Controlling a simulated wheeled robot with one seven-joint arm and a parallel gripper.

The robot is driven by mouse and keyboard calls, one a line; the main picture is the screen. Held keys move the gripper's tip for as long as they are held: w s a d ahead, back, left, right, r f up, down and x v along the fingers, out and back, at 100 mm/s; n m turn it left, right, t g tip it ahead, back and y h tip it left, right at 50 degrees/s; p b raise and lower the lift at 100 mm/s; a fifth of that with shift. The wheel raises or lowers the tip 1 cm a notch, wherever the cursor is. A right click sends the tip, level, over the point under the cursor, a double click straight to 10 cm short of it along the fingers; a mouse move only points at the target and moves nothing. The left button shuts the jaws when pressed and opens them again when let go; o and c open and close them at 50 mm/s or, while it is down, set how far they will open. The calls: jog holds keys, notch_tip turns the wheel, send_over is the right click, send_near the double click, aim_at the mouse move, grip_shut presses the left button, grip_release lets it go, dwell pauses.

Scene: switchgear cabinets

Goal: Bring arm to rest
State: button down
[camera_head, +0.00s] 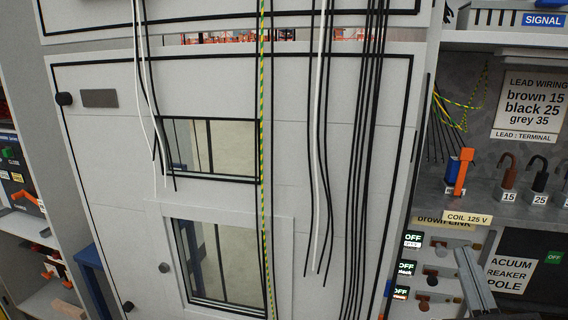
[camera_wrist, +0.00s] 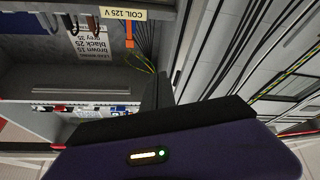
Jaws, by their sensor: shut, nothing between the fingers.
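My gripper (camera_wrist: 158,90) shows in the wrist view as a dark upright shape above a dark purple housing with a lit strip and a green light. Its fingers are together with nothing seen between them. In the head view a grey bar-like piece (camera_head: 476,285) rises from the lower right edge, below the COIL 125 V label (camera_head: 467,218); I cannot tell for sure if it is my gripper. In the wrist view the same label (camera_wrist: 124,14) appears beyond the gripper at the top. The rest of my arm is not clearly seen.
A tall grey cabinet (camera_head: 100,200) with two windows fills the middle. Black, white and yellow-green cables (camera_head: 264,150) hang before it. Another shelf stands far left.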

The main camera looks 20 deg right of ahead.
jog(key=s+a+f+g+y, duration=0.2)
jog(key=s+a+f+y, duration=0.3)
jog(key=s+a+f, duration=0.4)
jog(key=s+a+f+n+g+y, duration=0.1)
jog(key=s+a+f+g+y, duration=0.2)
jog(key=s+a+f, duration=0.6)
jog(key=s+f+y, duration=0.2)
jog(key=s+f, duration=0.3)
jog(key=shift+s, duration=0.15)
